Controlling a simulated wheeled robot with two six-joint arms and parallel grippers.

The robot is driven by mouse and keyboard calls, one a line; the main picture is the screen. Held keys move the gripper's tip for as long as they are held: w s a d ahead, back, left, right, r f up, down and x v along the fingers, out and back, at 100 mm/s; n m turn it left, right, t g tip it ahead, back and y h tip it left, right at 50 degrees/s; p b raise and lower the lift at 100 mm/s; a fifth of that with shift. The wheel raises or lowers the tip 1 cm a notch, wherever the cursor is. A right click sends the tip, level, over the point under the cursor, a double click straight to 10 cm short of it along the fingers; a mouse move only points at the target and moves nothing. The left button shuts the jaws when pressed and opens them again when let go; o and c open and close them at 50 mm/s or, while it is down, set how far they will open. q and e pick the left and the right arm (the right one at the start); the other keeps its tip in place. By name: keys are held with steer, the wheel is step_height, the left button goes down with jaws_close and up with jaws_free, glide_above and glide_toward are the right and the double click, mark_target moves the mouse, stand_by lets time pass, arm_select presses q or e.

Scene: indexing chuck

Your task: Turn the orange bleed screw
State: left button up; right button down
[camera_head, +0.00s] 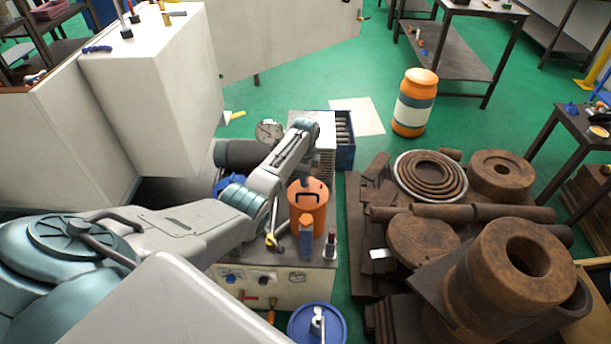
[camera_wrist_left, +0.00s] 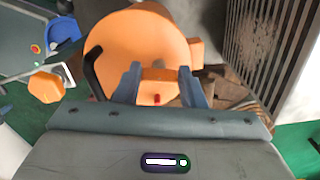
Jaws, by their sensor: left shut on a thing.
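An orange cylinder (camera_head: 308,215) with a dark handle stands on the machine unit in the head view; its round orange top (camera_wrist_left: 135,40) fills much of the left wrist view. My left gripper (camera_wrist_left: 160,88) has its two blue-grey fingers on either side of a small orange bar, which looks like the bleed screw (camera_wrist_left: 160,74), and is shut on it. The bar lies at the near edge of the cylinder's top. In the head view my left arm hides most of the gripper and the screw. My right gripper is not in view.
The machine unit's front panel (camera_head: 275,287) carries knobs and valves. A blue drum lid (camera_head: 317,325) is in front of it. Rusty round parts (camera_head: 425,243) are piled to the right. A white cabinet (camera_head: 150,90) stands at the left.

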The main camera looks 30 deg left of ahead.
arm_select(q)
steer(key=shift+r, duration=0.1)
steer(key=o, duration=1)
step_height(320, 180, up, 11)
steer(key=shift+f+b, duration=0.1)
steer(key=shift+b, duration=0.65)
steer(key=shift+f, duration=0.1)
